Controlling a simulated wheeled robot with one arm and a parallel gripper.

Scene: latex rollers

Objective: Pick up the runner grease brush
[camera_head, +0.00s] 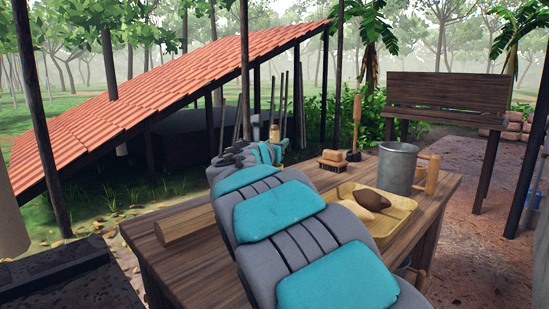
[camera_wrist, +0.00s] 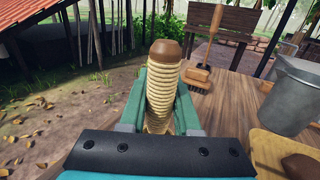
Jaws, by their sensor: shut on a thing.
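My gripper (camera_wrist: 160,105) is shut on a cord-wrapped handle (camera_wrist: 163,72) with a rounded brown end. The handle stands roughly upright between the green fingers; its lower part is hidden. In the head view, its tip (camera_head: 275,133) shows small at my gripper (camera_head: 268,150), beyond the table's far left side. A wooden block brush (camera_head: 332,160) with dark bristles lies on the table, right of my gripper. A long-handled brush (camera_head: 357,124) stands upright behind it. I cannot tell for certain which of these is the runner grease brush.
The wooden table (camera_head: 440,187) carries a grey metal bucket (camera_head: 397,168), a yellow tray (camera_head: 398,212) with a brown object, and a wooden block (camera_head: 185,225). A slatted wooden rack (camera_head: 445,95) stands behind. A red-tiled roof (camera_head: 150,95) slopes at the left.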

